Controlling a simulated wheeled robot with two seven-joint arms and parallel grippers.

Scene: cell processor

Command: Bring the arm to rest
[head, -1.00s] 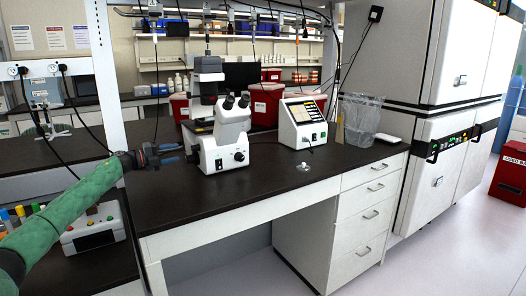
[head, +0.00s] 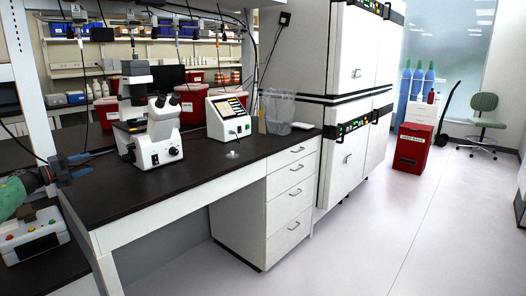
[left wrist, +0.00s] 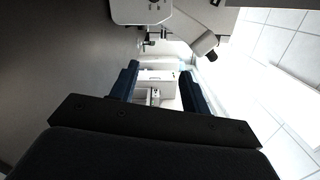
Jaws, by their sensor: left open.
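My left gripper (head: 80,166) shows at the left edge of the head view, above the left part of the dark bench. Its two dark fingers are apart with nothing between them. In the left wrist view the fingers (left wrist: 158,85) stand open, with white equipment seen beyond the gap. My left arm has a green sleeve, mostly cut off by the picture edge. My right gripper does not show clearly; only a small dark part is at the right edge of the head view.
A white microscope (head: 160,135) and a cell processor with a screen (head: 228,117) stand on the dark bench (head: 190,180). A clear bin (head: 277,112) is at its right end. Tall white incubators (head: 345,110) stand beyond. A red bin (head: 412,148) and open floor lie at right.

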